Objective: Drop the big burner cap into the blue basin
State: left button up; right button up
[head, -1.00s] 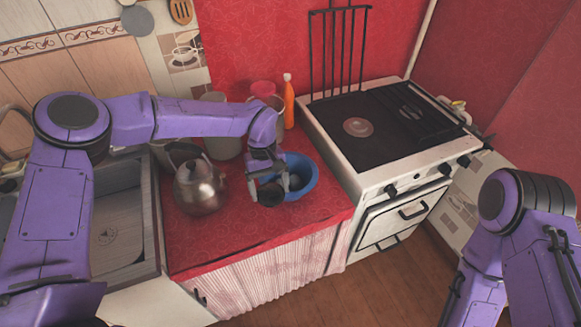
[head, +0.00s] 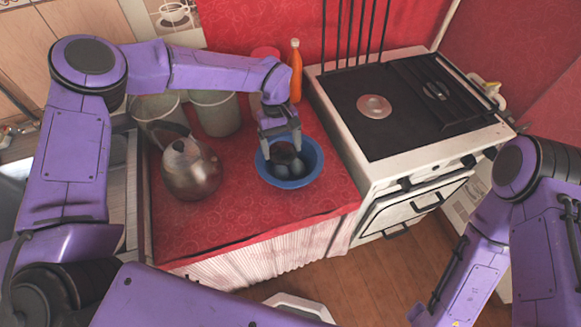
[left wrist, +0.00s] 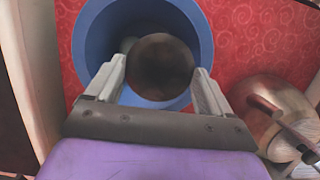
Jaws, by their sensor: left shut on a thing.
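The blue basin (head: 313,165) stands on the red counter, left of the stove. It also shows in the left wrist view (left wrist: 88,45). My left gripper (head: 280,137) points down over the basin and is shut on a dark round disc, the big burner cap (left wrist: 160,66). In the left wrist view the cap sits between the two fingers, above the basin's opening. In the head view the cap (head: 285,153) is within the basin's outline; its exact height over the floor of the basin is hard to tell. My right arm is at the right; its gripper is out of view.
A metal kettle (head: 190,168) stands left of the basin. Grey pots (head: 216,114), a red container (head: 265,53) and an orange bottle (head: 296,72) stand behind. The stove (head: 400,105) is at the right. The counter in front of the basin is clear.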

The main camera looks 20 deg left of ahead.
pick_arm(q)
jog(key=shift+w+f+b, duration=0.2)
jog(key=shift+f+b, duration=0.15)
jog(key=shift+f, duration=0.7)
jog(key=shift+w+f, duration=0.25)
jog(key=shift+f, duration=0.05)
jog(key=shift+s+r, duration=0.1)
jog(key=o, duration=0.9)
jog(key=shift+s+r, duration=0.15)
jog(key=shift+s, duration=0.05)
jog(key=shift+w, duration=0.15)
pick_arm(e)
jog(key=shift+w+f, duration=0.2)
jog(key=shift+f, duration=0.75)
pick_arm(q)
jog(key=shift+w+r, duration=0.1)
jog(key=shift+r, duration=0.05)
jog(key=b+v, duration=0.2)
jog(key=v, duration=0.7)
jog(key=shift+r, duration=0.55)
pick_arm(e)
notch_tip(320, 180, down, 2)
jog(key=shift+f, duration=0.1)
